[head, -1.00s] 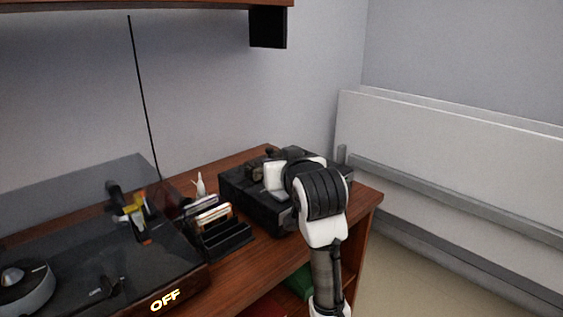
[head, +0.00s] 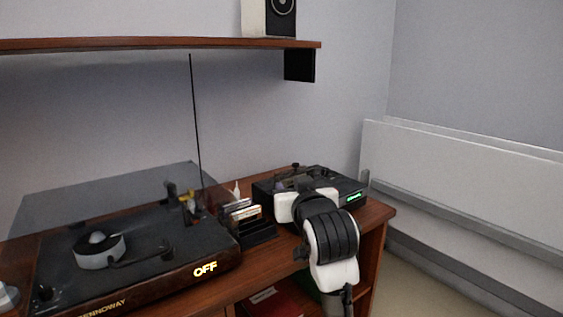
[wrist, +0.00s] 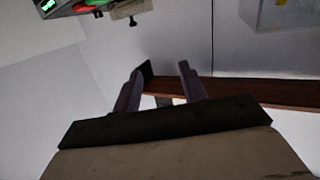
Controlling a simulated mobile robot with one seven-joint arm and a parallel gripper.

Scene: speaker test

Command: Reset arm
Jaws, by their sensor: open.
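My gripper (wrist: 164,67) shows in the wrist view with its two fingers apart and nothing between them. In the head view my white and black arm rises at the front right of the wooden desk (head: 215,285), in front of a black device (head: 352,186) with a lit green display. The fingers cannot be made out in the head view. In the wrist view part of a device with a green light (wrist: 48,6) shows at the top left, apart from the fingers.
A turntable (head: 140,238) with a lit "OFF" sign and a raised clear lid stands left. A small black rack (head: 258,232) stands beside it. A wooden shelf (head: 150,44) holding a speaker (head: 270,17) hangs above. White panels (head: 470,185) lean at the right wall.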

